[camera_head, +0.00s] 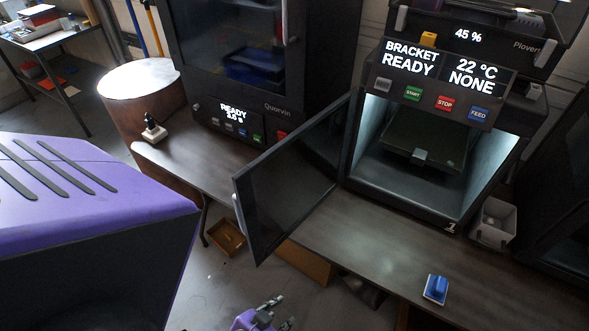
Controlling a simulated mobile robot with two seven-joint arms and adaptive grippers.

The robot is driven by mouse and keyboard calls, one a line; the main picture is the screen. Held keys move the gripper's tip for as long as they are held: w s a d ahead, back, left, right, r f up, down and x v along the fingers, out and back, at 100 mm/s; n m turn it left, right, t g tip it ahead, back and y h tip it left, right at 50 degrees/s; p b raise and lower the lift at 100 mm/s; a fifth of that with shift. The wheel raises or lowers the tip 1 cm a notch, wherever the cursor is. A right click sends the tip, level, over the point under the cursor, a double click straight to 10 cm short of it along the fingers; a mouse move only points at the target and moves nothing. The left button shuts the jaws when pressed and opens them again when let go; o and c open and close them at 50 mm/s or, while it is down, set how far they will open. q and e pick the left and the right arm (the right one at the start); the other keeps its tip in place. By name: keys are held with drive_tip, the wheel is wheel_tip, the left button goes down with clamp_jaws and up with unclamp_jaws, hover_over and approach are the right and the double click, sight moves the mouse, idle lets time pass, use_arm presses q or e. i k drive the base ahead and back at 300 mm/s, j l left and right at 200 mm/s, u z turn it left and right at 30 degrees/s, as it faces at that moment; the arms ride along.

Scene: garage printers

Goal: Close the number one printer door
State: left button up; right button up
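The number one printer (405,205) stands on the bench, marked with a white 1 at its lower front corner. Its door (295,180) is swung wide open to the left, hinged on the printer's left side. The door is a dark pane in a black frame, with a pale handle (238,214) on its free edge. The lit chamber shows a dark print bed (425,150). My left gripper (283,311) is at the bottom edge, below the door and apart from it, its grey fingers spread and nothing seen between them. My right gripper is out of view.
A blue block on a pale base (436,288) lies on the bench (370,255) before the printer. A grey bin (494,222) stands right of it. The Quorvin printer (240,70) is left, behind the door. A wooden tray (227,237) is below the bench.

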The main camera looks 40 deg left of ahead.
sight(275, 193)
drive_tip(key=j+z, duration=0.15)
drive_tip(key=j, duration=0.3)
drive_tip(key=k+j+z, duration=0.1)
drive_tip(key=j, duration=0.3)
drive_tip(key=k+j+z, duration=0.15)
drive_tip(key=j, duration=0.25)
drive_tip(key=k+j+z, duration=0.1)
drive_tip(key=j, duration=0.3)
drive_tip(key=k+j+z, duration=0.15)
drive_tip(key=j, duration=0.25)
